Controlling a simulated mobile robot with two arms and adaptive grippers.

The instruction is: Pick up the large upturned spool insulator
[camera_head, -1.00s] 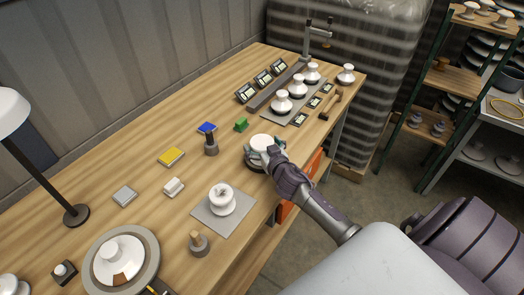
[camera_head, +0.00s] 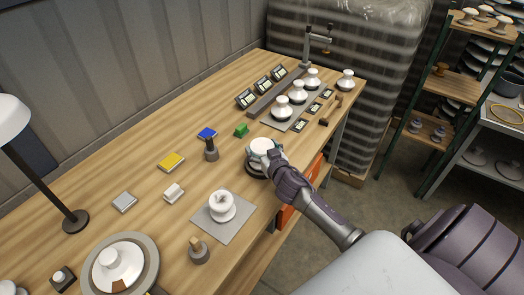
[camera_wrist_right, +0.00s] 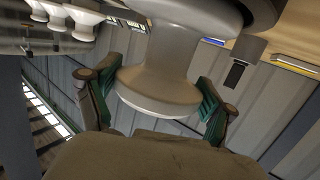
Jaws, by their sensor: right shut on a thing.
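The large white spool insulator (camera_head: 260,146) is at the front edge of the bench, above a dark round base (camera_head: 252,169). I cannot tell whether it touches that base. My right gripper (camera_head: 272,153) is shut on it from the right. In the right wrist view, the spool's narrow neck and flared rim (camera_wrist_right: 158,88) lie between the two green-padded fingers (camera_wrist_right: 155,98). Its other end runs out of the top of that view. My left gripper is not in view.
A white insulator (camera_head: 222,204) stands on a grey mat in front. A dark post (camera_head: 211,148) and green block (camera_head: 241,130) stand behind. Several insulators (camera_head: 298,92) stand on a tray at the far end. A turntable (camera_head: 151,262) is at lower left.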

